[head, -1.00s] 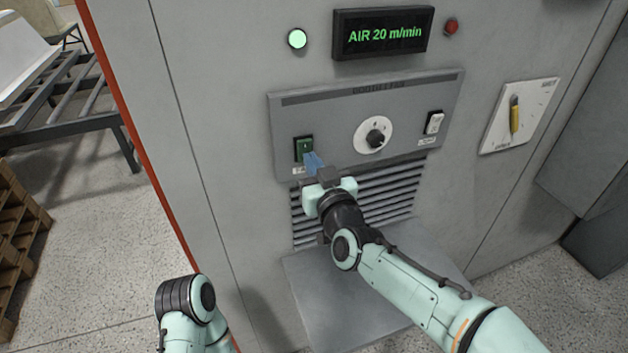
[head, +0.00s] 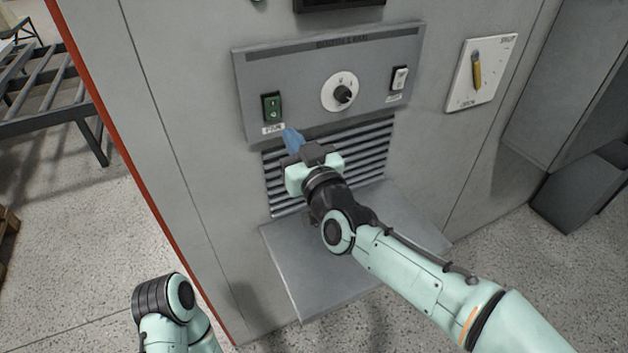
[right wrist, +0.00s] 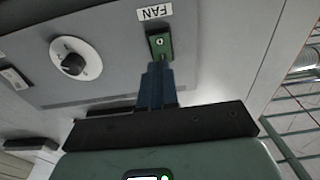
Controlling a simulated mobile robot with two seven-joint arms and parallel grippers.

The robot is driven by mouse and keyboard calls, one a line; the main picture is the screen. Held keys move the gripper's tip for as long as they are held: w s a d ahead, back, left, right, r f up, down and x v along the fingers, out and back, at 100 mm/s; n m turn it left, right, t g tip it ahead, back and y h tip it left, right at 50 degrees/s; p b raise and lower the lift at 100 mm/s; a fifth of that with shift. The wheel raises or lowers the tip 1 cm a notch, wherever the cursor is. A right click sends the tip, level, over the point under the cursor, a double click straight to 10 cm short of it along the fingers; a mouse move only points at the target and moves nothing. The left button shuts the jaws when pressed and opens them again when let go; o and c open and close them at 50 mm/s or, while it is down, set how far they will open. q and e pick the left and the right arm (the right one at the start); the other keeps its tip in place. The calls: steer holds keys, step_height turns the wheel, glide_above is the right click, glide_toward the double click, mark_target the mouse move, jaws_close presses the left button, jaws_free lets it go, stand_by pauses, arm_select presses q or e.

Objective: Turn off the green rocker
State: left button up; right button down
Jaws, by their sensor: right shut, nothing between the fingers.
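The green rocker (head: 272,107) sits in a black frame at the left of the grey control panel (head: 318,112), above a "FAN" label. It also shows in the right wrist view (right wrist: 160,43), just past my fingertips. Which half is pressed in is too small to tell. My right gripper (head: 289,132) is shut and empty, its blue fingers together. They are just below and right of the rocker in the head view, apart from it. In the right wrist view the fingers (right wrist: 157,70) point at the rocker's near end. My left gripper is out of view.
A round knob (head: 343,93) and a white rocker (head: 400,78) are on the same panel. A yellow-handled switch (head: 477,72) is to the right. Vent slats (head: 365,150) and a grey shelf (head: 300,250) lie below the panel.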

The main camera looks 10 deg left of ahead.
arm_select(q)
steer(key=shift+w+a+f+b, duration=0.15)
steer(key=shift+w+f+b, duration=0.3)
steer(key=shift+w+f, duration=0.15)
arm_select(e)
steer(key=v, duration=0.7)
steer(key=shift+d+f, duration=0.2)
